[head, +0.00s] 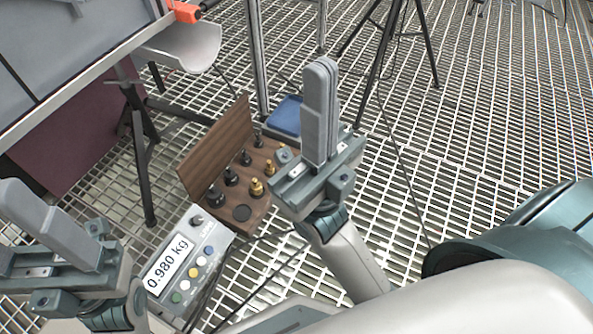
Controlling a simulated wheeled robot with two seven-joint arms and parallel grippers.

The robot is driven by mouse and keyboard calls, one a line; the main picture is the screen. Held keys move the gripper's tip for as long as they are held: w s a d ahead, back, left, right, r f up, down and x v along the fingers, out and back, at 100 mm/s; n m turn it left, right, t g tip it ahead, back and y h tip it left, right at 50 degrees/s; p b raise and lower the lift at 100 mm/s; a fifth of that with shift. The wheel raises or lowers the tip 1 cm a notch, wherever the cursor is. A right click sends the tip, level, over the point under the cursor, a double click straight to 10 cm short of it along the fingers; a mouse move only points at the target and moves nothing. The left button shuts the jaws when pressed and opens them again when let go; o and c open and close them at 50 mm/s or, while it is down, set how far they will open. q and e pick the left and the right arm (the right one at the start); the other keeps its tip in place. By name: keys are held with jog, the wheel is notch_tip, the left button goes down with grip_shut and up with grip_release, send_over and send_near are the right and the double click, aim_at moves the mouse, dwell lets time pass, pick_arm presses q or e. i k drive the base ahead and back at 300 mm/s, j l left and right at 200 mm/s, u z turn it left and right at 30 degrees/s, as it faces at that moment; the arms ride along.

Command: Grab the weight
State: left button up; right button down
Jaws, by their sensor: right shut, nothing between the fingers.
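A wooden box (225,148) with a raised lid stands in the middle of the head view. It holds several small knobbed weights: black ones such as the black weight (231,177) and brass ones such as the brass weight (257,187). A dark round spot lies at its near end. I cannot tell which weight is meant. My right gripper (321,75) is shut and empty, fingers pointing up, just right of the box and covering part of its right end. My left gripper (38,218) is at the lower left, left of the box; its finger gap is unclear.
A scale (187,262) reading 0.980 kg stands between my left gripper and the box. A blue object (286,116) lies behind the box. A white trough (185,47) and black tripod legs stand farther back. Cables cross the grating floor (480,130).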

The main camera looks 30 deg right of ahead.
aim_at(256, 187)
jog(key=z, duration=0.4)
jog(key=i+l+u, duration=0.2)
jog(key=l, duration=0.25)
jog(key=i+l+u, duration=0.25)
jog(key=l, duration=0.2)
jog(key=i+l+u, duration=0.2)
jog(key=l, duration=0.3)
jog(key=l+u, duration=0.2)
jog(key=l, duration=0.3)
jog(key=i+l+u, duration=0.1)
jog(key=l+u, duration=0.15)
jog(key=l, duration=0.3)
